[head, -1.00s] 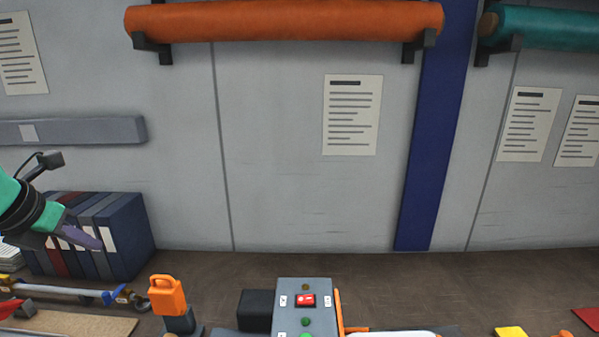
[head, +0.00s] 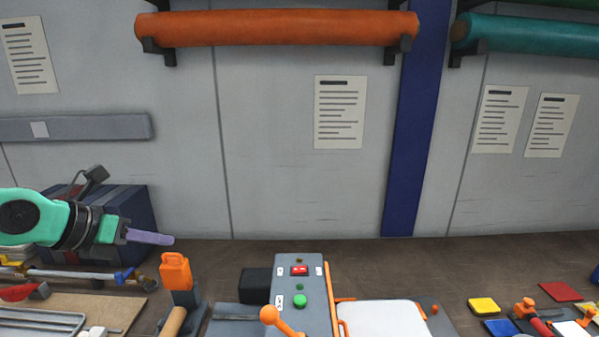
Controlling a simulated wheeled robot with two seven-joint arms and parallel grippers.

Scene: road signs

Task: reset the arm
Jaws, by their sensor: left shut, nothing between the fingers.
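My left arm comes in from the left edge in the head view. Its gripper (head: 150,237) is shut and empty, pointing right, in front of the dark blue binders (head: 133,208) and above the bench. It touches nothing that I can see. My right arm and gripper are not in view.
A grey control box (head: 301,268) with red and green buttons stands at the bottom middle, beside a white-topped orange-framed plate (head: 381,316). An orange-handled tool (head: 176,272) stands left of it. Coloured square plates (head: 484,305) lie at right. The wall behind carries rolls and paper sheets.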

